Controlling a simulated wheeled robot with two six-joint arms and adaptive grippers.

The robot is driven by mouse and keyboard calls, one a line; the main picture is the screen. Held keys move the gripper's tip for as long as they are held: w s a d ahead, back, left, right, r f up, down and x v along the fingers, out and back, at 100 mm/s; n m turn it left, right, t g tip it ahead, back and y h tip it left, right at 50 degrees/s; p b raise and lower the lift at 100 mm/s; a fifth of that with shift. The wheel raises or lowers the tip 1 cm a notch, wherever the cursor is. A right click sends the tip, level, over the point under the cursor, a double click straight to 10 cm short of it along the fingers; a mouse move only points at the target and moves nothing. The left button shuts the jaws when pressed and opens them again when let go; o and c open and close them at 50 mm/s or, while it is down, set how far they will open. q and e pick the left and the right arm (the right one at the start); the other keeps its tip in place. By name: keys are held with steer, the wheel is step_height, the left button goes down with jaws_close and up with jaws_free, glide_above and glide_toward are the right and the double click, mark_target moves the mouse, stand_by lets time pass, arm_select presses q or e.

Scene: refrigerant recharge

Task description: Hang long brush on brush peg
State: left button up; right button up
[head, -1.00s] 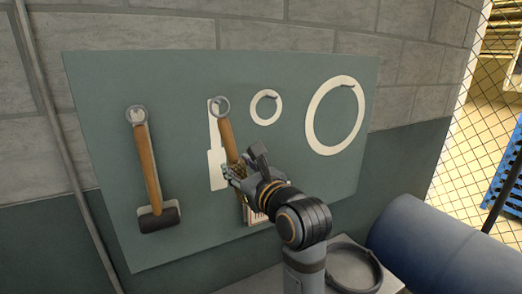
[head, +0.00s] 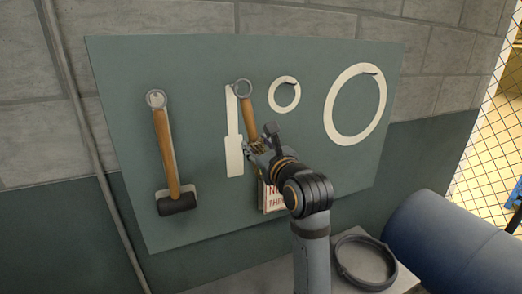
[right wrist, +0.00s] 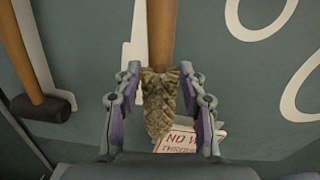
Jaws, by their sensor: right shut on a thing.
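The long brush (head: 249,116) has a wooden handle with a grey ring at its top and shaggy bristles (right wrist: 158,100) below. My right gripper (head: 262,147) is shut on it where handle meets bristles; in the right wrist view the brush stands between the two fingers. The ring is up, and the brush tilts slightly in the head view. The ring appears just right of the top of the white brush outline (head: 234,160) on the green board (head: 310,160). I cannot see the brush peg clearly, nor tell the gap between ring and board. My left gripper is out of view.
A hammer (head: 167,150) hangs at the left of the board. Small (head: 284,108) and large (head: 329,115) white ring outlines with pegs are at the right. A sign (head: 270,197) is behind my gripper. A dark ring (head: 343,270) lies below, beside a blue barrel (head: 440,240).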

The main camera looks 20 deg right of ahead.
steer(key=shift+w+a+f, duration=0.1)
steer(key=shift+w+f, duration=0.05)
steer(key=shift+w, duration=1.1)
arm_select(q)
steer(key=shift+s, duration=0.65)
arm_select(e)
steer(key=shift+w, duration=0.8)
arm_select(q)
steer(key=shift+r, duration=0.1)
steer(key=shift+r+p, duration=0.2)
steer(key=shift+p, duration=0.2)
arm_select(e)
steer(key=shift+s, duration=0.1)
